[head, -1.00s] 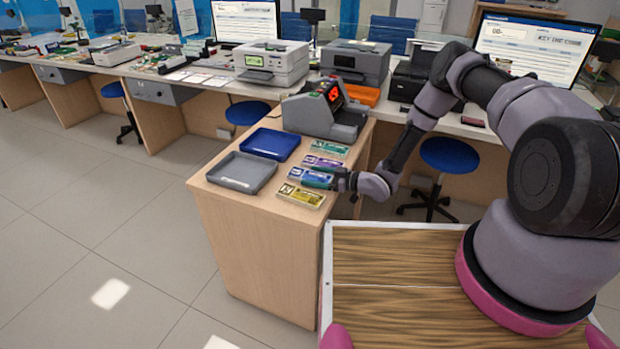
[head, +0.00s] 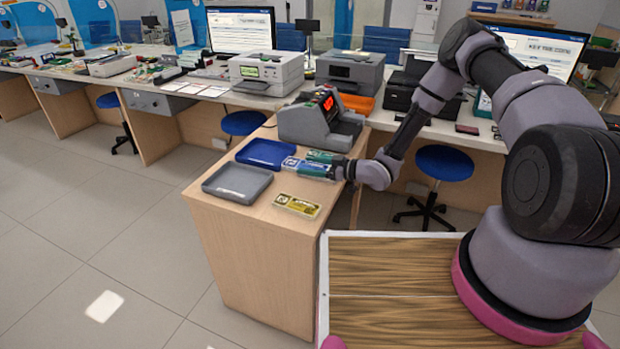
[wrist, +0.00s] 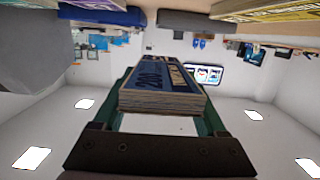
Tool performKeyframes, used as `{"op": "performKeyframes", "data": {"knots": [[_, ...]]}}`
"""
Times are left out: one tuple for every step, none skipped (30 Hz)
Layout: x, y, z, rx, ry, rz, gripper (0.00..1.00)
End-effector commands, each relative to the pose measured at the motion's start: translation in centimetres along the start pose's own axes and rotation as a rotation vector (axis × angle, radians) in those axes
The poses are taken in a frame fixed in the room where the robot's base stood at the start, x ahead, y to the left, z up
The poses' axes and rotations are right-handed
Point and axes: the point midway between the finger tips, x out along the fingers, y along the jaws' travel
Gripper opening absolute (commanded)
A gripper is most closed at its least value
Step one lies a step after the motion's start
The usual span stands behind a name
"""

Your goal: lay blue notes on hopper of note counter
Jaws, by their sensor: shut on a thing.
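The blue notes (head: 304,167) are a banded bundle, held raised above the small wooden desk. My gripper (head: 328,172) is shut on them; in the wrist view the bundle (wrist: 160,88) sits between the two fingers. The note counter (head: 318,120), a grey machine with a red display, stands at the desk's far end, beyond my gripper. Its hopper is hard to make out from here. Green notes (head: 322,156) lie near the counter, and yellow notes (head: 297,205) lie at the near edge. The purple notes are hidden in the head view, behind the held bundle.
A blue tray (head: 266,153) and a grey tray (head: 237,183) lie on the desk's left side, both looking empty. Bare desk top shows between the grey tray and the yellow notes. The long counter behind carries printers (head: 266,72) and monitors.

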Motion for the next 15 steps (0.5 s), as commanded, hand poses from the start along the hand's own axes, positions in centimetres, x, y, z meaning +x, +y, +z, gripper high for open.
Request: {"op": "performKeyframes", "data": {"knots": [[-0.2, 0.1, -0.8, -0.001, 0.0, 0.003, 0.11], [-0.3, 0.2, -1.2, 0.0, 0.0, 0.007, 0.11], [-0.5, 0.4, -1.8, 0.001, 0.001, 0.017, 0.11], [-0.7, 0.7, -2.2, 0.003, 0.0, 0.031, 0.11], [-0.9, 1.1, -2.6, 0.006, 0.0, 0.048, 0.11], [-1.4, 1.8, -3.3, 0.01, 0.001, 0.079, 0.11], [-1.9, 2.4, -3.8, 0.015, 0.0, 0.108, 0.11], [-2.5, 3.2, -4.2, 0.02, 0.0, 0.143, 0.11], [-3.3, 4.3, -5.0, 0.027, 0.0, 0.195, 0.11], [-4.1, 5.2, -5.5, 0.033, 0.0, 0.241, 0.11], [-5.1, 6.3, -6.1, 0.041, -0.001, 0.29, 0.11], [-6.4, 7.6, -6.8, 0.051, -0.001, 0.358, 0.11], [-7.5, 8.6, -7.4, 0.059, 0.0, 0.411, 0.11], [-8.7, 9.6, -7.8, 0.067, 0.0, 0.465, 0.11], [-10.4, 10.8, -8.5, 0.077, 0.0, 0.536, 0.11]]}}
